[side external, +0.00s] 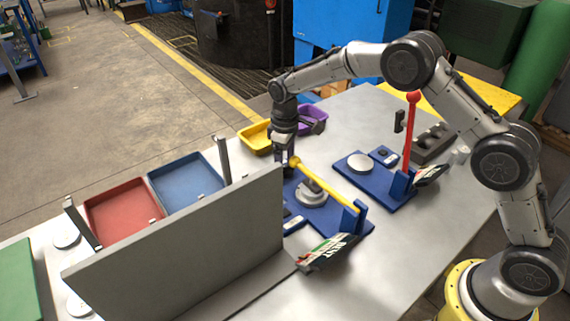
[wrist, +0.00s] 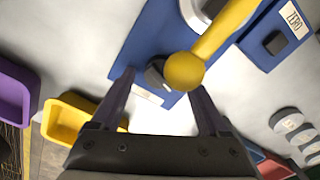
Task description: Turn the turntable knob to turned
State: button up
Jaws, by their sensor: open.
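My gripper (side external: 286,160) points down at the far end of the blue base (side external: 345,220) with the yellow lever (side external: 330,184). In the wrist view my gripper (wrist: 161,82) is open, with the lever's yellow ball (wrist: 185,71) and a small dark block (wrist: 157,75) between or just beyond its fingertips. I cannot tell whether a finger touches the ball. A round grey disc (side external: 311,193) sits on the base under the lever. No part is plainly marked as the turntable knob; I cannot tell which it is.
A second blue base (side external: 375,191) carries an upright red lever (side external: 411,130) and a white disc (side external: 361,162). A grey upright panel (side external: 185,245) stands at the front left. Yellow (side external: 255,137) and purple (side external: 310,115) bins lie behind my gripper. Red (side external: 122,212) and blue (side external: 187,183) trays are left.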

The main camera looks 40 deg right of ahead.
grip_shut()
jog(key=shift+m, duration=1.5)
grip_release()
notch_tip(320, 180, up, 14)
